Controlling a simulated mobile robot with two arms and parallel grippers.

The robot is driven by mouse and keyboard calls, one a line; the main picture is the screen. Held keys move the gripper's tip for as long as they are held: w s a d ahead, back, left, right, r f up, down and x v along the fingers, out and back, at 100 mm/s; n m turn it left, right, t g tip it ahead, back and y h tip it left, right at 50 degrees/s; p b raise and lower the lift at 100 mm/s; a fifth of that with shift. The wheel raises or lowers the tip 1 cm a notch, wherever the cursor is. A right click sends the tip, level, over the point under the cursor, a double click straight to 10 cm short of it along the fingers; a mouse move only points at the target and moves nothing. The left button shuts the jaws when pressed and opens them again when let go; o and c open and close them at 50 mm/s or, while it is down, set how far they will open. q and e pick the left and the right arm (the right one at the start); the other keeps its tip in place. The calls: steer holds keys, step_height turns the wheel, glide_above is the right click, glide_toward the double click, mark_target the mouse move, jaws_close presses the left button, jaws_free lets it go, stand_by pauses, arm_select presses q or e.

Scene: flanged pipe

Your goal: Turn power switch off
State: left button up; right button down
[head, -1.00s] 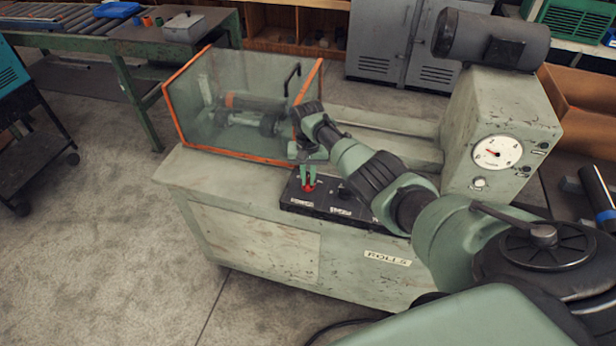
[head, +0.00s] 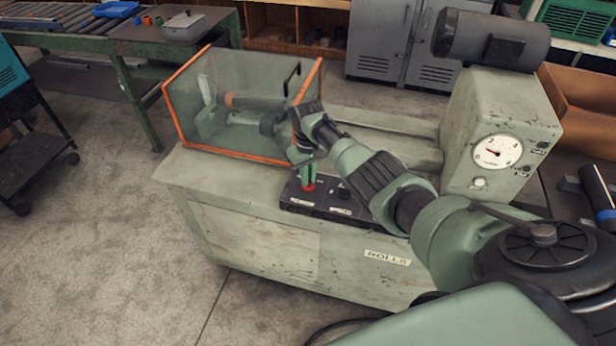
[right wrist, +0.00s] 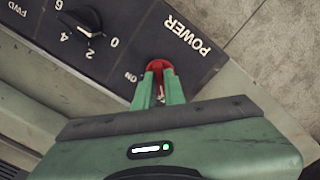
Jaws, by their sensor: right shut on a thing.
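The red power switch (right wrist: 158,66) sits on the black control panel (right wrist: 120,30) beside the "POWER" lettering, with "ON" printed next to it in the right wrist view. In the head view the switch (head: 308,187) is at the left end of the panel (head: 328,208) on the machine's front. My right gripper (right wrist: 159,88) is shut on the switch, its green fingers on either side of it. It also shows in the head view (head: 308,180), reaching down from above. The switch's lever is partly hidden between the fingers. My left gripper is not in view.
A black dial (right wrist: 84,22) with numbers is on the same panel. A clear guard box with an orange frame (head: 240,100) stands on the machine just behind the gripper. A gauge (head: 497,152) is on the cabinet at right. Open floor lies to the left.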

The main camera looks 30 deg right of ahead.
steer(key=shift+w+r, duration=0.1)
steer(key=c, duration=1.5)
jaws_free()
step_height(320, 180, up, 8)
steer(key=shift+f, duration=0.15)
